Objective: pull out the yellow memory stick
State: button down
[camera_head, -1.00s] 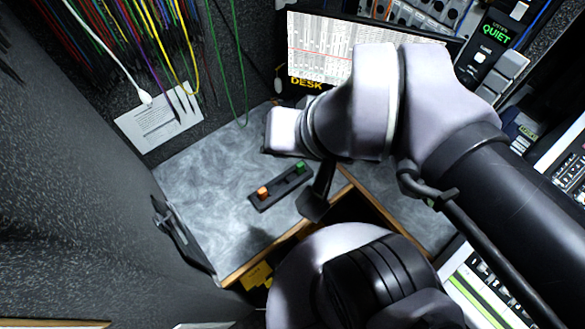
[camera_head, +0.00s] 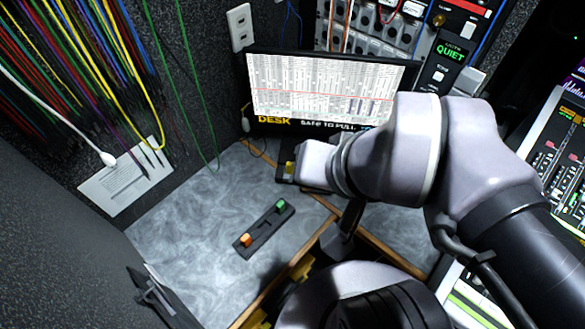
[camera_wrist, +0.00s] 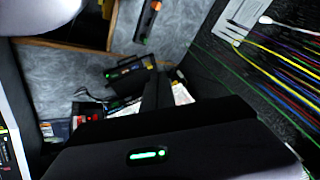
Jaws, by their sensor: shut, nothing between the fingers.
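A dark block with a yellow piece (camera_head: 289,168) stands on the grey desk below the monitor, partly hidden by my arm; the yellow piece looks like the memory stick. In the wrist view a black box (camera_wrist: 126,76) has a small yellow and green patch on top, too small to make out clearly. My gripper (camera_wrist: 157,84) is shut and empty, its dark fingers pointing towards the desk close to that box. I cannot tell whether they touch. In the head view my arm hides the fingertips.
A black holder (camera_head: 264,229) with an orange and a green stick lies on the desk, which is clear around it. The monitor (camera_head: 325,90) reads "DESK" and "SAFE TO PULL". Coloured cables hang at left, beside a paper card (camera_head: 122,180). A wooden edge (camera_head: 300,255) borders the desk.

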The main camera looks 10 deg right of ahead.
aim_at(290, 164)
jog(key=c, duration=2.2)
grip_release()
